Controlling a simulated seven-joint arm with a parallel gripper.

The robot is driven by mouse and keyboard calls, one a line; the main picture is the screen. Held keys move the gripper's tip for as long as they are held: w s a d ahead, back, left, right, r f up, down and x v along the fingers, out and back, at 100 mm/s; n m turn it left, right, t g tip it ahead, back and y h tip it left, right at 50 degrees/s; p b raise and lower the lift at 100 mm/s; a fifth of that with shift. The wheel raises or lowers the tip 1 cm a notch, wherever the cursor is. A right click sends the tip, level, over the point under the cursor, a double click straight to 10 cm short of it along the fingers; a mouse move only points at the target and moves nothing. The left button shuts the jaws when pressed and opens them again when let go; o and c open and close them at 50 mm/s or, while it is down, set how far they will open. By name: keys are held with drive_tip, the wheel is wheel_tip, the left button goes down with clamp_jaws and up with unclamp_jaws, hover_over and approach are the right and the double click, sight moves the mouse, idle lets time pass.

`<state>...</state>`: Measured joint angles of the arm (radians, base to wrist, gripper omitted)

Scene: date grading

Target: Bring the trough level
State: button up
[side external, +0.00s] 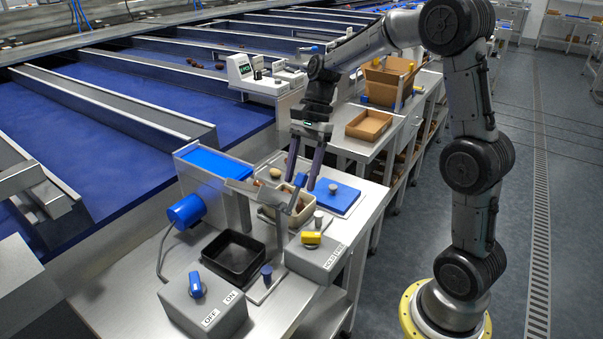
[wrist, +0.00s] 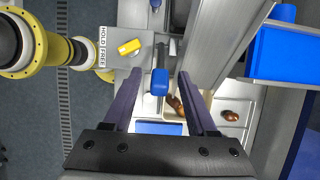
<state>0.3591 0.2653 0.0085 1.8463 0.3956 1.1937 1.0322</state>
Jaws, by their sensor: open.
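The trough (side external: 252,192) is a narrow grey metal channel by the small blue belt. It also crosses the upper part of the wrist view (wrist: 208,50). In the side view it looks slanted down to the right, but I cannot measure its tilt. A lever with a blue grip (wrist: 160,82) shows beside the trough. My gripper (side external: 304,182) points down, open and empty. In the wrist view its fingertips (wrist: 158,76) lie either side of the blue grip, with gaps; I cannot tell the height difference. A beige bin (side external: 268,212) with brown dates is below, partly hidden.
A HOLD/FREE box (side external: 318,262) with a yellow knob (side external: 311,239) stands in front. An OFF/ON box (side external: 203,308) with a blue knob and a black tray (side external: 235,277) are nearer. A blue pad (side external: 335,197) lies to the right. The blue motor (side external: 187,211) sits left.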

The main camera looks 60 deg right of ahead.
clamp_jaws()
idle(1.3)
